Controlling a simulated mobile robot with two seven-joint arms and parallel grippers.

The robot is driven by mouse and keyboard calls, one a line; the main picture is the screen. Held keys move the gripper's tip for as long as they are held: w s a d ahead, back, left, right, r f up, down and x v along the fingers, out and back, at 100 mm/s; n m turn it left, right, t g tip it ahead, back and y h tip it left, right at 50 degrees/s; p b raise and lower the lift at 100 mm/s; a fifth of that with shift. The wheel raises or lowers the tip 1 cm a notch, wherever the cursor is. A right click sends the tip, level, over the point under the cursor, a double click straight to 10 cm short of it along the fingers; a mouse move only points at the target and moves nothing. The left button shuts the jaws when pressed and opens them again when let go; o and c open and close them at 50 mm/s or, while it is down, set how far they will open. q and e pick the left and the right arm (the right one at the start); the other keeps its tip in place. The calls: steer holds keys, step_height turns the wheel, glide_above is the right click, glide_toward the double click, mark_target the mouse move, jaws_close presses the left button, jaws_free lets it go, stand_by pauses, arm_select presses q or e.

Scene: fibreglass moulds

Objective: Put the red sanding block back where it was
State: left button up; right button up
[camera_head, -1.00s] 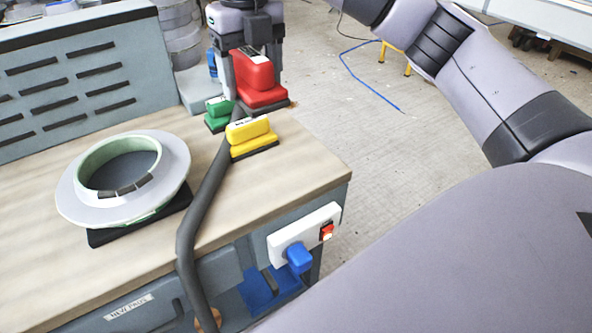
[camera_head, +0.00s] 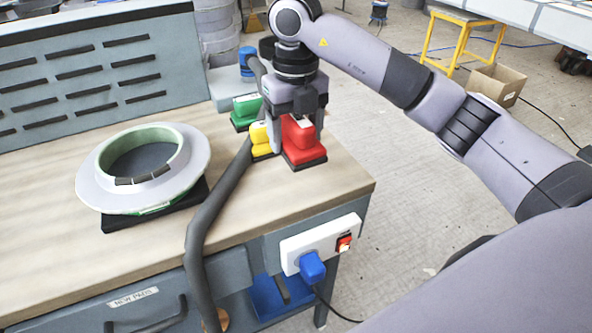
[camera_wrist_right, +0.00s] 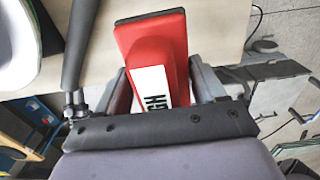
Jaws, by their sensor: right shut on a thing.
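The red sanding block (camera_head: 303,140) has a dark base and a white label on its top. It is at the right end of the wooden workbench, in front of my right arm. My right gripper (camera_head: 297,118) is shut on it from above. In the right wrist view the red block (camera_wrist_right: 150,45) sits between the two fingers of the gripper (camera_wrist_right: 160,88). I cannot tell for sure whether its base touches the bench top. My left gripper is not in view.
A yellow block (camera_head: 261,139) stands close left of the red one, partly hidden by the gripper. A green block (camera_head: 245,110) is behind it. A dark hose (camera_head: 212,215) runs over the bench (camera_head: 240,205). A white ring mould (camera_head: 100,185) lies left. The bench's front right is clear.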

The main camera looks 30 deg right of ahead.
mark_target(296, 181)
step_height(296, 181, down, 8)
steer(key=shift+r, duration=0.15)
steer(key=shift+f, duration=0.3)
steer(key=shift+f, duration=0.2)
steer(key=o, duration=1)
steer(key=shift+r, duration=0.1)
